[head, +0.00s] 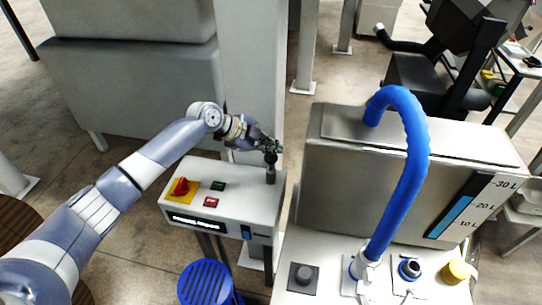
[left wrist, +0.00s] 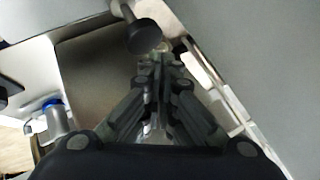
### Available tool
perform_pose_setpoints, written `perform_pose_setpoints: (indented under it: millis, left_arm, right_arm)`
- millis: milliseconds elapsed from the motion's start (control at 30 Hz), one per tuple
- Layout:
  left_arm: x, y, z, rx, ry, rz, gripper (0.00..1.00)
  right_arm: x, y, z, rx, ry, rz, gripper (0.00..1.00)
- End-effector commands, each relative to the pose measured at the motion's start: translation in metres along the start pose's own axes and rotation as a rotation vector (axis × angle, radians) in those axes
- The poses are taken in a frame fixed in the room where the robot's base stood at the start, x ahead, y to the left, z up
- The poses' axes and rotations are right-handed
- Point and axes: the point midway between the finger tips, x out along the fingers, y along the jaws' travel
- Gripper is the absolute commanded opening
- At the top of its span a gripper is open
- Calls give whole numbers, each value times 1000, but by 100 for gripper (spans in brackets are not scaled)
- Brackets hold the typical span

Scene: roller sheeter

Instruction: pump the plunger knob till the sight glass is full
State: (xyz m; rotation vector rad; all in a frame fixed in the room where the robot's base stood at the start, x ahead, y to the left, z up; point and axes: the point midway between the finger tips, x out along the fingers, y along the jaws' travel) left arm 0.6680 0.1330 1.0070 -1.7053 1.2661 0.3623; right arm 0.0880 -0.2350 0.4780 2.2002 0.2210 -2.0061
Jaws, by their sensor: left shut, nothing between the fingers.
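The plunger knob (head: 270,158) is a dark round knob on an upright post at the right end of the white control box. In the left wrist view the knob (left wrist: 145,36) shows just beyond the fingertips. My left gripper (head: 272,147) is shut and empty, at the top of the knob; I cannot tell whether it touches. Its closed fingers also show in the left wrist view (left wrist: 160,62). My right gripper is not in view.
The control box (head: 227,206) carries a red knob on a yellow plate (head: 182,187) and green and red buttons. A steel tank (head: 335,165) with a litre gauge (head: 459,208) and a blue hose (head: 412,170) stand to the right.

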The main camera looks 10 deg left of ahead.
Motion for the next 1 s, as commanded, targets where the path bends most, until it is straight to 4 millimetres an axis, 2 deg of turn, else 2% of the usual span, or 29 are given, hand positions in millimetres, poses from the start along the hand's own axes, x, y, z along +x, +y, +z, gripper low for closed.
perform_pose_setpoints:
  millis: [500,800,1000]
  left_arm:
    - [0,0,0,0,0,0,0]
    - [6,5,4,0,0,0,0]
    - [6,4,4,0,0,0,0]
  right_arm:
    - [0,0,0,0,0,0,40]
    - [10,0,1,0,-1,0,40]
    - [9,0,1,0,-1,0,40]
